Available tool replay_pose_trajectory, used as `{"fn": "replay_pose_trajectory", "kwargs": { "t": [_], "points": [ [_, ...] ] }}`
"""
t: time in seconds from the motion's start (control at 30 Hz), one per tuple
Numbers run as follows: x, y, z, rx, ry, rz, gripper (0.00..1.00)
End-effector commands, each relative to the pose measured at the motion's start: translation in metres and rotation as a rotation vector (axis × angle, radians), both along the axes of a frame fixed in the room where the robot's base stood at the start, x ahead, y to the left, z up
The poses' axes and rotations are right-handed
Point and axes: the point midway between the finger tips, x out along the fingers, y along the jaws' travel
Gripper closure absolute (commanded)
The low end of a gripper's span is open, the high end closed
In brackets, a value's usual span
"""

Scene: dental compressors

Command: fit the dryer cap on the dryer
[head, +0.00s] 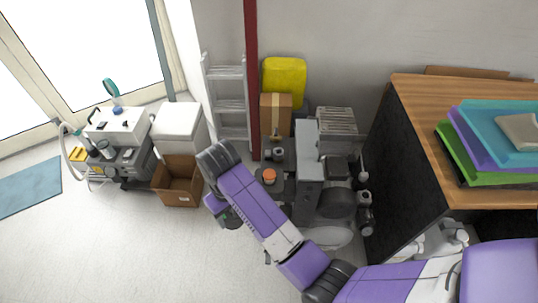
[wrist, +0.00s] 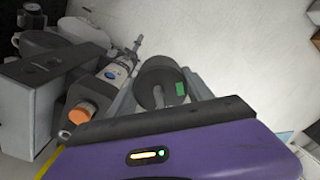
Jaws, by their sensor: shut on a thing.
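My gripper (wrist: 158,96) is shut on a dark round part with a green mark, which looks like the dryer cap (wrist: 157,75), and holds it clear of the floor. In the head view my gripper (head: 229,219) hangs left of the compressor, and the held part is mostly hidden by my arm. The dryer appears to be the dark unit with a round orange top (head: 269,175), in front of the grey cabinet. In the wrist view the orange top (wrist: 82,114) lies left of the held part, apart from it. No cap shows on the orange top.
A grey cabinet (head: 307,165) and compressor tank (head: 335,204) stand right of the dryer. A blue-labelled fitting (wrist: 116,73) lies beside the orange top. An open cardboard box (head: 177,183) stands at left. A wooden bench (head: 412,105) is at right. The floor at front left is clear.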

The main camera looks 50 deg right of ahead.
Motion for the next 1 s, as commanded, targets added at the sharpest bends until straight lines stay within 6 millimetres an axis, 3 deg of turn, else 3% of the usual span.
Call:
{"fn": "replay_pose_trajectory", "kwargs": {
  "t": [0.23, 0.5, 0.7, 1.0],
  "points": [
    [0.028, -0.08, 0.016, 0.011, -0.001, -0.341, 0.85],
    [0.033, -0.166, 0.039, -0.001, 0.002, -0.65, 0.85],
    [0.029, -0.196, 0.043, -0.009, 0.005, -0.752, 0.85],
    [0.029, -0.2, 0.031, -0.01, 0.006, -0.764, 0.85]
  ]
}}
